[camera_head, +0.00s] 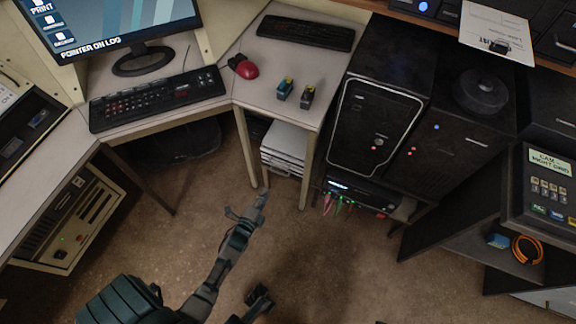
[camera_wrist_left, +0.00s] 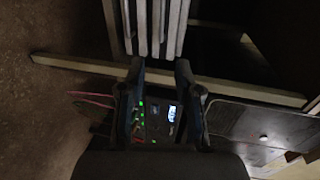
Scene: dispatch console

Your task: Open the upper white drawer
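The white drawers (camera_head: 284,160) form a low stack under the right part of the desk, between the desk legs. The upper white drawer (camera_head: 291,135) is at the top of this stack and looks shut. In the left wrist view the stack shows as pale upright slabs (camera_wrist_left: 145,28). My left gripper (camera_head: 256,207) is in front of and below the stack, over the floor, apart from the drawers. In the left wrist view its two fingers (camera_wrist_left: 160,72) are spread with nothing held between them. A dark part at the bottom edge may be my right gripper (camera_head: 258,300); its fingers are unclear.
Pale desk legs (camera_head: 247,150) flank the drawers. Black computer cases (camera_head: 375,125) stand to the right, above a lit device with cables (camera_head: 358,192). A red mouse (camera_head: 246,68) and two small blocks (camera_head: 296,92) lie on the desk. The floor (camera_head: 320,265) before the drawers is clear.

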